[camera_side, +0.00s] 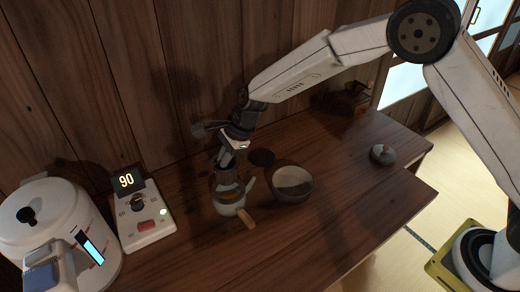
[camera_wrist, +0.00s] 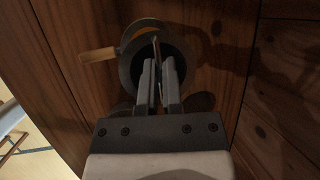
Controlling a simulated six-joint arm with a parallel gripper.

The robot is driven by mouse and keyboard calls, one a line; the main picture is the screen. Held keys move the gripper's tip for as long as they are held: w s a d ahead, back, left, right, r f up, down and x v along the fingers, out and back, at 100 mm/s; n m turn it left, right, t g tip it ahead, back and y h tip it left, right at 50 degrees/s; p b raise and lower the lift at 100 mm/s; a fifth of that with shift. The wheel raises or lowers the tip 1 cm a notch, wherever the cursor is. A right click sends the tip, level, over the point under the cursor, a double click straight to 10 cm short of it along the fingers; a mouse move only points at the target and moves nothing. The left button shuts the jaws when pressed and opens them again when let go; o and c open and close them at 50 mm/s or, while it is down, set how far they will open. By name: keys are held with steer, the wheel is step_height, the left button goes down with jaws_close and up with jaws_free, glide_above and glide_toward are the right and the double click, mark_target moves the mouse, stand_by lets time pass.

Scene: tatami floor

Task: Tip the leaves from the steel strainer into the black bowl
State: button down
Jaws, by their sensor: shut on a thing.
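A pale green pot (camera_side: 229,207) with a wooden side handle (camera_side: 246,218) stands on the dark table below my gripper. The handle also shows in the wrist view (camera_wrist: 97,54). My gripper (camera_side: 224,160) points down over the pot and is shut on a thin upright part, which looks like part of the steel strainer (camera_wrist: 157,48). The strainer is at the pot's mouth; I cannot tell whether it touches the pot. No leaves can be made out. The black bowl (camera_side: 292,183) stands upright just right of the pot in the side view.
A dark disc (camera_side: 262,157) lies behind the pot and bowl. A small grey round object (camera_side: 382,154) is far right. A control box reading 90 (camera_side: 144,217) and a white kettle (camera_side: 60,230) stand left. A wooden wall is close behind. The table's front right is clear.

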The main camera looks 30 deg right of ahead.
steer(key=shift+r, duration=0.1)
step_height(320, 180, up, 5)
steer(key=shift+r, duration=0.15)
steer(key=shift+w+d+f+n, duration=0.1)
steer(key=shift+d+f+n, duration=0.1)
steer(key=shift+f+n, duration=0.1)
steer(key=w+d+n+g+h, duration=0.2)
steer(key=d+n+g+h, duration=0.45)
steer(key=d+n, duration=2)
step_height(320, 180, down, 12)
steer(key=shift+a, duration=0.35)
steer(key=shift+a+r, duration=0.1)
steer(key=shift+r, duration=0.05)
